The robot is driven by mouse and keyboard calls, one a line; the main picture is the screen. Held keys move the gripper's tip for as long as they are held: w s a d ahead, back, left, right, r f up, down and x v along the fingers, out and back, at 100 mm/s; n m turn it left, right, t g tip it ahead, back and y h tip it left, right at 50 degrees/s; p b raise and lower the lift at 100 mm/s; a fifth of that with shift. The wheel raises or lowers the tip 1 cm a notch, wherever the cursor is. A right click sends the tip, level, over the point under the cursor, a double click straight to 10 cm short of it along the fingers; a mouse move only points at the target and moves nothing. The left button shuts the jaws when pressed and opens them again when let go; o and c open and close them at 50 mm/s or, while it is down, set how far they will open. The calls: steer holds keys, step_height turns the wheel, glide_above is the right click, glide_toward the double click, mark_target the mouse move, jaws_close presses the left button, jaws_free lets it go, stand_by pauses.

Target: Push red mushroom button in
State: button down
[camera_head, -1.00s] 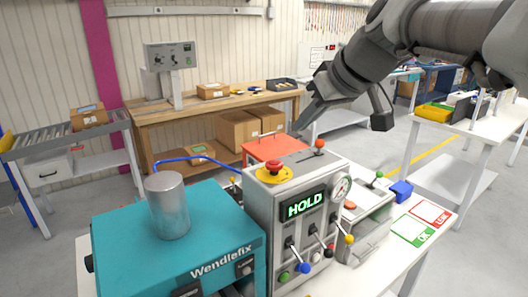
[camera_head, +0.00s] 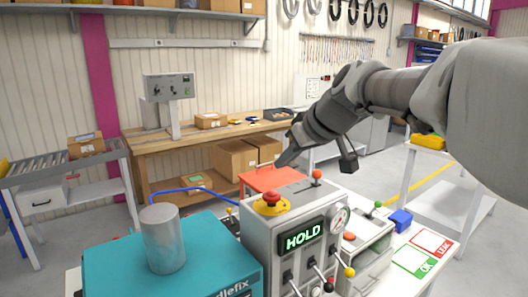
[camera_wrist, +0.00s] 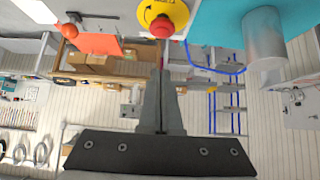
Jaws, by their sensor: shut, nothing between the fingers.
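The red mushroom button (camera_head: 271,198) sits on a yellow round base (camera_head: 262,209) on top of the grey control box (camera_head: 290,229). In the wrist view the red button (camera_wrist: 162,26) is at the top middle, just beyond the fingertips. My gripper (camera_head: 281,163) is shut and empty. In the head view it appears above and behind the button, apart from it. In the wrist view its closed fingers (camera_wrist: 160,75) point toward the button, with a visible gap. The box display (camera_head: 303,236) reads HOLD.
A teal machine (camera_head: 205,250) with a metal cylinder (camera_head: 162,240) stands left of the box. An orange-topped lever (camera_head: 317,176) rises from the box top near my gripper. A red-orange panel (camera_head: 262,180) lies behind.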

mark_target(276, 197)
steer(key=x, duration=0.4)
step_height(276, 197, down, 3)
steer(key=shift+r, duration=0.2)
steer(key=shift+f, duration=0.7)
